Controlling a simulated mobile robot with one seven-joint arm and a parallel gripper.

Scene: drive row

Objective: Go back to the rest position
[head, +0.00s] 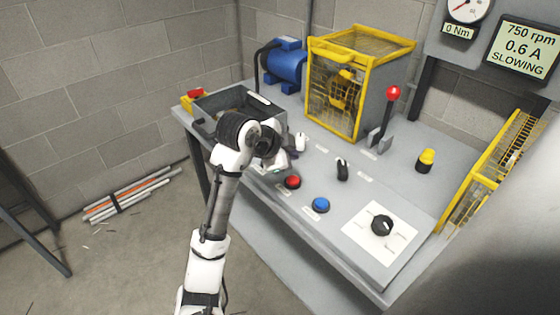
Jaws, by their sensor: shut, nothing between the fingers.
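My white and black arm rises from the bottom of the head view to the front edge of the grey bench (405,205). My gripper (284,162) is at the arm's far end, near the bench's front edge and left of the red button (292,182). It is shut and holds nothing. The wrist hides much of it and part of the bench behind it. A blue button (321,204) and a black rotary knob (382,225) on a white plate sit farther right, apart from my gripper.
A grey open bin (228,102) is behind my wrist. A blue motor (284,62), a yellow caged guard (345,85) and a red-topped lever (386,115) stand farther back. The display (524,50) reads 750 rpm, 0.6 A, SLOWING. Rods (130,195) lie on the floor at left.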

